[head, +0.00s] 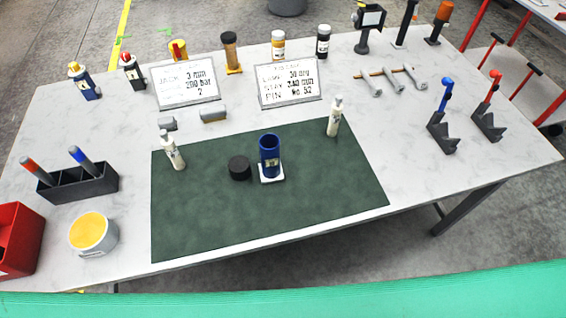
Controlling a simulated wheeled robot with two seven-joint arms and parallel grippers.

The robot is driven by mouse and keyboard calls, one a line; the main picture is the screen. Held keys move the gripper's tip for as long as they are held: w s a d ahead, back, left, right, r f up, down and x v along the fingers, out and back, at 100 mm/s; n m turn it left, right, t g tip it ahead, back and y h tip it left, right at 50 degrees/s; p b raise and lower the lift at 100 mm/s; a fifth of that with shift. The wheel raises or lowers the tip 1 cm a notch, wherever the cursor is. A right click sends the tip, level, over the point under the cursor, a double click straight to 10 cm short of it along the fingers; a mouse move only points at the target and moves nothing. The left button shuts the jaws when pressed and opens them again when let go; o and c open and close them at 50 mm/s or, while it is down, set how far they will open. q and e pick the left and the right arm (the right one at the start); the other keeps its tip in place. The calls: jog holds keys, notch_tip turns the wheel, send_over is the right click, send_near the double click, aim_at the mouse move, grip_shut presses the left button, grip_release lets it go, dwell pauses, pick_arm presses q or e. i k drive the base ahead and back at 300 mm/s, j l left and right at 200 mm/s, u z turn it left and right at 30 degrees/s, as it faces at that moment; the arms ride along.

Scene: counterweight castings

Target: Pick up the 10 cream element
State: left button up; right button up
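Two slim cream elements stand on the dark green mat (225,220). One cream element (175,156) is near the mat's back left corner and looks slightly tilted in the picture. The other cream element (333,122) is near the mat's back right corner. Both have small dark markings, too small to read, so I cannot tell which is the 10. Neither of my grippers is in view.
A blue cylinder (269,157) on a white base and a black cap (239,168) stand mid-mat. Behind are two sign boards (186,86) (289,89) and several cylinders. A pen holder (80,187), bucket (92,233) and red bin (20,238) stand left. The mat's front is clear.

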aim_at(167, 142)
jog(key=k+l+u, duration=0.15)
jog(key=k, duration=0.25)
jog(key=k+l+u, duration=0.1)
jog(key=k+l, duration=0.2)
jog(key=k+l+u, duration=0.15)
jog(key=k, duration=0.3)
